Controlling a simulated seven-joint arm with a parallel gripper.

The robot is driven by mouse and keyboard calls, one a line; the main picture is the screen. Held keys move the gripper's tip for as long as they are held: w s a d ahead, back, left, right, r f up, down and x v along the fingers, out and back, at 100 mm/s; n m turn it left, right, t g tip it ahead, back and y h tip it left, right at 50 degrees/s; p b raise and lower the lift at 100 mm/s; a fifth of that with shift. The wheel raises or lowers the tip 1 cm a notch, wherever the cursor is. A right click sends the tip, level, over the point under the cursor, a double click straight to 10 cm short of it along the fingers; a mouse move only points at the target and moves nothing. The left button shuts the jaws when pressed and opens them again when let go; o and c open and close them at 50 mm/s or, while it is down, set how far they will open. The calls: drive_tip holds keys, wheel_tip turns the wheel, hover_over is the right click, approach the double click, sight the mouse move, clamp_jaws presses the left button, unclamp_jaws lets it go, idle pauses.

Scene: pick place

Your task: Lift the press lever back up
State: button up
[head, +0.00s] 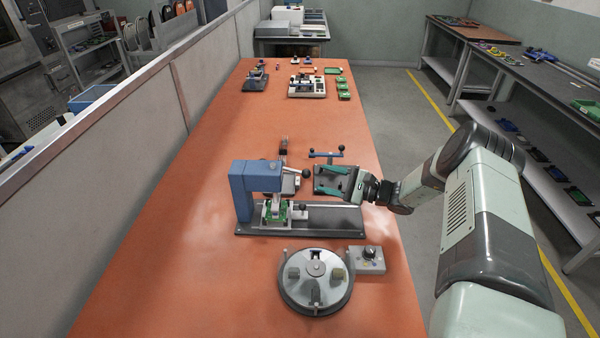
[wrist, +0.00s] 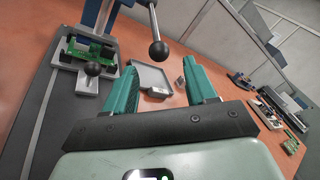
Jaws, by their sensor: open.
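The blue press (head: 255,180) stands on a dark base plate left of my gripper. Its lever ends in a black ball knob (head: 305,173), which sticks out to the right of the press head. In the wrist view the lever's knob (wrist: 158,50) hangs on a metal rod, in line with the gap between my fingers. My gripper (head: 323,180) is open, with its teal fingers pointing left toward the knob. The fingers (wrist: 158,72) hold nothing, and the knob appears just beyond their tips. A green board (wrist: 85,47) sits in the fixture under the press.
A second black knob (wrist: 93,69) is on the fixture's slide. A blue-handled device (head: 326,155) stands behind my gripper, partly hidden by it. A round turntable (head: 316,300) with a grey control box (head: 368,262) is in front. The orange table (head: 180,255) is clear at the left.

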sight(308, 174)
drive_tip(key=x, duration=0.9)
drive_tip(key=shift+c, duration=0.4)
clamp_jaws()
